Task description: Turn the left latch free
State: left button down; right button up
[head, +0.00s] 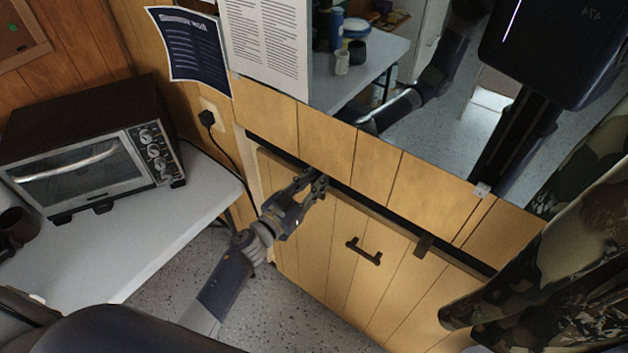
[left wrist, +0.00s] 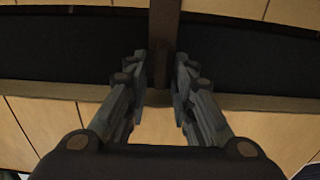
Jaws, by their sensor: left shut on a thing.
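My left gripper (head: 317,183) reaches in from the left to the top edge of a wooden panel (head: 318,238) with a dark handle (head: 363,252). In the left wrist view the gripper (left wrist: 161,68) has its fingers on both sides of a brown bar, the left latch (left wrist: 163,32), and is shut on it. The latch lies straight across the dark gap onto the panel's rim. In the head view the gripper mostly hides this latch. A second brown latch (head: 423,245) sits further right on the same edge, across the gap. My right gripper is not in view.
A toaster oven (head: 88,160) stands on a light table (head: 190,208) at the left. A mirror (head: 400,150) above the panel reflects a table and dark robot parts. A camouflage curtain (head: 560,255) hangs at the right. Speckled floor lies below the arm.

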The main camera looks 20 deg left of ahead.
pick_arm(q)
jog(key=shift+w+a+r+n+p, duration=0.1)
jog(key=shift+r+n+p, duration=0.1)
jog(key=shift+n+p, duration=0.65)
jog(key=shift+a+n+p, duration=0.2)
jog(key=shift+n+p, duration=0.75)
jog(key=shift+n, duration=0.2)
jog(key=n, duration=0.4)
jog(key=f+n, duration=0.1)
jog(key=n, duration=0.4)
jog(key=a+f+n, duration=0.1)
jog(key=n, duration=0.3)
jog(key=shift+w+f+n+b, duration=0.1)
jog(key=shift+w+n+b, duration=0.1)
jog(key=shift+n+b, duration=0.2)
jog(key=c, duration=1.7)
grip_release()
